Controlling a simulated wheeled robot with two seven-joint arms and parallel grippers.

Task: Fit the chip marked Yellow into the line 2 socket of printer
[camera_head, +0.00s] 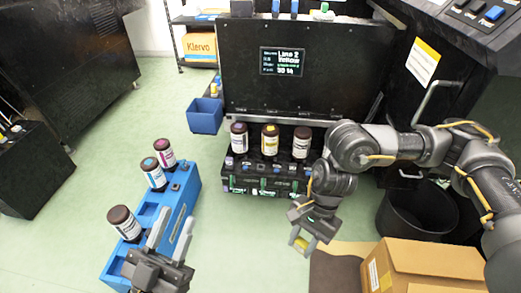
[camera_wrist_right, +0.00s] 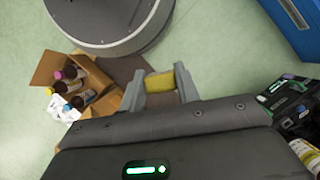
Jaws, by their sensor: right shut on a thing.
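The printer is a black cabinet (camera_head: 300,105) at the back, with a screen (camera_head: 283,61) reading "Line 2 Yellow". Below it a black unit (camera_head: 265,183) holds three bottles in a row; the middle one is the yellow-labelled bottle (camera_head: 270,140). I cannot tell which small slot is the line 2 socket. My right gripper (camera_head: 303,236) is shut on a small yellow chip (camera_wrist_right: 159,82), in the air in front of the unit. Any marking on the chip is unreadable. My left gripper (camera_head: 170,230) is open and empty over the blue rack's near end.
A blue rack (camera_head: 180,205) on the left carries three brown bottles (camera_head: 126,223). An open cardboard box (camera_head: 420,268) stands at lower right; it holds several bottles in the wrist view (camera_wrist_right: 50,65). A black bin (camera_head: 425,212) stands behind it. A blue bin (camera_head: 205,117) hangs beside the printer.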

